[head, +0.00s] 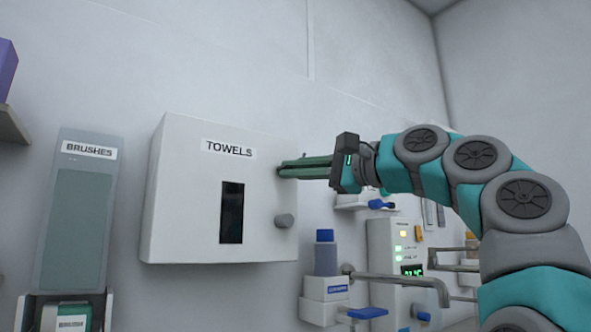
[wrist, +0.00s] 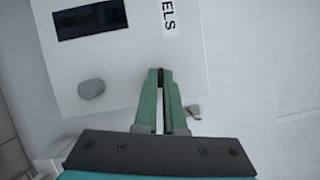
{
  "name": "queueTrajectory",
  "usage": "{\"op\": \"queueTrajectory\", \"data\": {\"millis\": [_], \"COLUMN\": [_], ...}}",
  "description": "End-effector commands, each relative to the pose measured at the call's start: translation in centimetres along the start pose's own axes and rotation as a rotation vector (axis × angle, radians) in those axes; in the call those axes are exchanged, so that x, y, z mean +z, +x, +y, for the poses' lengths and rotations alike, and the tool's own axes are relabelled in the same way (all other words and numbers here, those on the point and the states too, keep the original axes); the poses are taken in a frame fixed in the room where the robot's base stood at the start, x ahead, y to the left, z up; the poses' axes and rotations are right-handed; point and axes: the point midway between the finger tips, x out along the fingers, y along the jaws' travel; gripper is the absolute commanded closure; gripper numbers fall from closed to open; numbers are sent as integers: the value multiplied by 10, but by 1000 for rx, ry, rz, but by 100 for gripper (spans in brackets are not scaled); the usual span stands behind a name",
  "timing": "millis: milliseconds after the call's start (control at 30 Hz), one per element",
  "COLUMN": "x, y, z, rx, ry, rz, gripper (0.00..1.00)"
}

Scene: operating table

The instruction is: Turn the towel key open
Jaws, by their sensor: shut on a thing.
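The white towel dispenser (head: 185,190), labelled TOWELS, hangs on the wall, with a dark window and a round grey knob (head: 285,220) at its lower right. My gripper (head: 281,169) reaches in from the right, its green fingertips at the box's right part, above the knob. In the wrist view the fingers (wrist: 160,76) converge at the box, shut on a small dark thing, seemingly the towel key (wrist: 160,79). The fingertips hide most of it, so I cannot tell its turn angle. The knob (wrist: 91,88) stands apart, left of the fingers.
A brushes dispenser (head: 76,215) hangs to the left. Below my gripper are a blue-capped bottle (head: 326,254), a metal tap (head: 405,281) and a white panel with lit displays (head: 392,260). The wall above the towel box is clear.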

Motion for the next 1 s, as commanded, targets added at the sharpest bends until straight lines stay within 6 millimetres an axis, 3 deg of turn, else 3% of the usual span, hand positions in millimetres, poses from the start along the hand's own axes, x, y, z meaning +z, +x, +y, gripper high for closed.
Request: {"op": "queueTrajectory", "data": {"millis": [233,267,500,1000], "x": [0,0,0,0], "y": [1,1,0,-11], "z": [2,2,1,0], "rx": [4,4,2,-1], "ry": [1,1,0,0], "rz": [-1,-1,-1,0], "gripper": [100,89,62,62]}}
